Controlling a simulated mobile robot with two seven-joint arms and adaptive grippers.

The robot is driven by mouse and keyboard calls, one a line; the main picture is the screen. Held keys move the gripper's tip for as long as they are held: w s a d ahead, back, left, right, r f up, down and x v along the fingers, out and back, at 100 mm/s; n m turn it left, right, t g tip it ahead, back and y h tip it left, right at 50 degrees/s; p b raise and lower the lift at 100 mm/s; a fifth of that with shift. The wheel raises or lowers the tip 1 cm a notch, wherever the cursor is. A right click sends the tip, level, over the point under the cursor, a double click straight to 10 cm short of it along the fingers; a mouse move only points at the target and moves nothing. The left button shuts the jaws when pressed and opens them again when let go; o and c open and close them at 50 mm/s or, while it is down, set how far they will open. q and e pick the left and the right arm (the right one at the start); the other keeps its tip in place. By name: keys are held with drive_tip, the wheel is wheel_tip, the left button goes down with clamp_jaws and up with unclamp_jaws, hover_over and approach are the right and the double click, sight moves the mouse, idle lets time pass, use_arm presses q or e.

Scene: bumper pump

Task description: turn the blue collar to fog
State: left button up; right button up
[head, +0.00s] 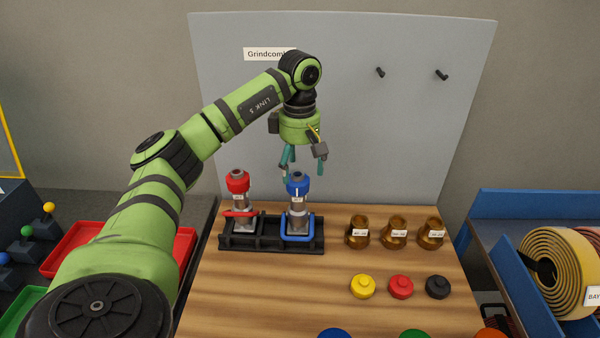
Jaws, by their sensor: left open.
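A nozzle with a blue collar (298,183) stands upright in the right part of a black rack (262,246) on the wooden bench. A blue loop handle (297,237) sits around its lower body. A similar nozzle with a red collar (237,182) stands to its left. The markings on the collars are too small to read. My left gripper (301,166) points down just above the blue collar, with its fingers apart and nothing visible between them. I cannot tell if a finger touches the collar. My right gripper is not in view.
Several brass fittings (394,233) stand right of the rack. Yellow (362,287), red (401,287) and black (437,287) caps lie in front of them. A grey panel (400,120) with pegs rises behind. A blue shelf (530,285) with rolled hose is at the right.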

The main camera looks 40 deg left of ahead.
sight(299, 175)
use_arm(q)
wheel_tip(299, 175, down, 3)
drive_tip(key=shift+s+f+p, duration=0.15)
drive_tip(key=shift+f+p, duration=0.05)
drive_tip(key=shift+p, duration=0.3)
drive_tip(key=shift+f, duration=0.45)
drive_tip(key=c, duration=1.1)
drive_tip(key=shift+c, duration=0.2)
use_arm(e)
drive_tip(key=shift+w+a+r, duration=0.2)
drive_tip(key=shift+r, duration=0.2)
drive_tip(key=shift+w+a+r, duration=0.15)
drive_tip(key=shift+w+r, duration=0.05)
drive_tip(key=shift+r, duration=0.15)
